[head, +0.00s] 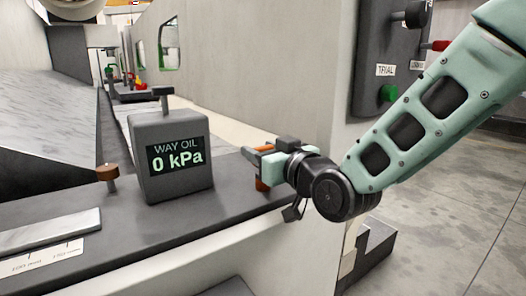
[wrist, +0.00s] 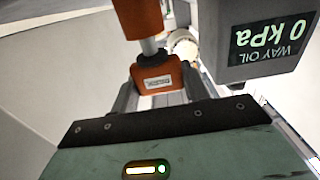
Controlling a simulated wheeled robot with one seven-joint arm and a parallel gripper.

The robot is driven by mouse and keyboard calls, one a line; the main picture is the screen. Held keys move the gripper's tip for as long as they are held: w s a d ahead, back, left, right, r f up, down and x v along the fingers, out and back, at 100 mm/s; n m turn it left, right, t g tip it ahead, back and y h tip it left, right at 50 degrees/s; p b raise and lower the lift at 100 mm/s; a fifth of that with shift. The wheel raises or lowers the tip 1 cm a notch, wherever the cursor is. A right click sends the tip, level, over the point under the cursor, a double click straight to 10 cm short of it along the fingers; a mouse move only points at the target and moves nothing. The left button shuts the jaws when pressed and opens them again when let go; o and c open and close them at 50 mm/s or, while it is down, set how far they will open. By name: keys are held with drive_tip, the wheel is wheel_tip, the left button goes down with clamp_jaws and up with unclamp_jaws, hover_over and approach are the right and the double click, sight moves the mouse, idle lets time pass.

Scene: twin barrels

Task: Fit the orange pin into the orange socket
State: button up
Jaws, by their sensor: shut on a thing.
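My gripper (head: 262,160) is over the near right end of the grey ledge, shut on the orange pin (head: 263,148). In the wrist view the pin's labelled orange block (wrist: 157,79) sits between the fingers (wrist: 158,97). A dark collar and grey shaft run from it towards an orange cylinder (wrist: 140,17). This cylinder shows below the gripper in the head view (head: 262,184). I cannot tell whether it belongs to the pin or is the orange socket, nor whether it touches the ledge. No other orange socket is clearly identifiable.
A grey gauge box (head: 176,158) reading "WAY OIL 0 kPa" stands left of my gripper. A control panel (head: 385,62) with a green button is behind my arm. The ledge between box and gripper is mostly clear.

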drive_tip(key=shift+f+b, duration=0.55)
drive_tip(key=shift+f, duration=0.05)
drive_tip(key=o, duration=1.1)
drive_tip(key=shift+c, duration=0.2)
